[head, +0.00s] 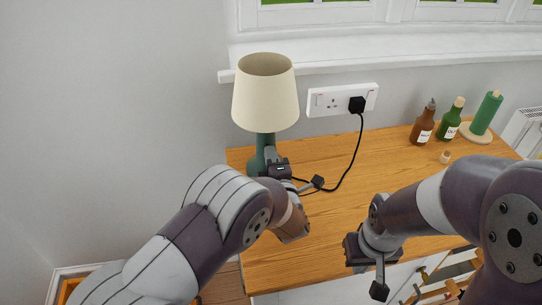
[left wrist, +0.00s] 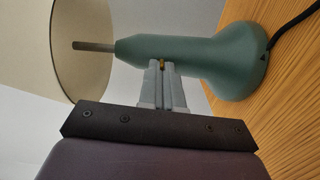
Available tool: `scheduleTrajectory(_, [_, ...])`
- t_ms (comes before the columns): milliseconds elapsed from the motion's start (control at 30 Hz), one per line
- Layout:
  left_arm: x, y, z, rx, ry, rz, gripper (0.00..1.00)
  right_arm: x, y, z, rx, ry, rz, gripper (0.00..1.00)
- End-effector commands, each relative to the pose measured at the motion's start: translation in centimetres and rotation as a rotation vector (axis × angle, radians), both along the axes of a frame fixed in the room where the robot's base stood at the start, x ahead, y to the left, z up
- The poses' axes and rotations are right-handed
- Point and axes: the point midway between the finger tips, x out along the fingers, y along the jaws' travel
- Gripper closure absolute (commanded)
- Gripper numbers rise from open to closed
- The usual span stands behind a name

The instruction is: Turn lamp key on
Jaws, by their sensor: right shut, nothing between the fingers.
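The table lamp (head: 266,95) stands on the wooden worktop, with a cream shade and a green base (left wrist: 195,52). In the left wrist view the lamp lies sideways in the picture. A small brass key (left wrist: 162,65) shows on the lamp's neck, between my left gripper's fingertips (left wrist: 161,67). Those fingers are close together around the key and hide most of it. In the head view my left gripper (head: 271,156) is at the front right of the lamp base and covers part of it. My right gripper (head: 379,290) is shut and empty, in front of the worktop's edge, away from the lamp.
A white wall socket (head: 328,101) holds a black plug (head: 357,104), whose cord runs down onto the worktop (head: 400,150). The middle of the worktop is mostly clear.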

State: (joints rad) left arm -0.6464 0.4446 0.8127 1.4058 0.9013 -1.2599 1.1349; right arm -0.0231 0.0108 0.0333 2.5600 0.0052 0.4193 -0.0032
Motion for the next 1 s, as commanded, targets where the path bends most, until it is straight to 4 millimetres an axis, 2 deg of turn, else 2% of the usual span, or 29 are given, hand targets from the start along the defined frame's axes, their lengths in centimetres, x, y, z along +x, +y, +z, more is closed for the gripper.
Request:
scheduleTrajectory(267, [0.0, 0.0, 0.0, 0.201, 0.041, -0.001, 1.0, 0.0, 0.0, 0.5, 0.0, 0.0, 0.0, 1.0])
scheduleTrajectory(1000, [0.0, 0.0, 0.1, 0.893, 0.18, -0.002, 1.0, 0.0, 0.0, 2.9, 0.0, 0.0, 0.0, 1.0])
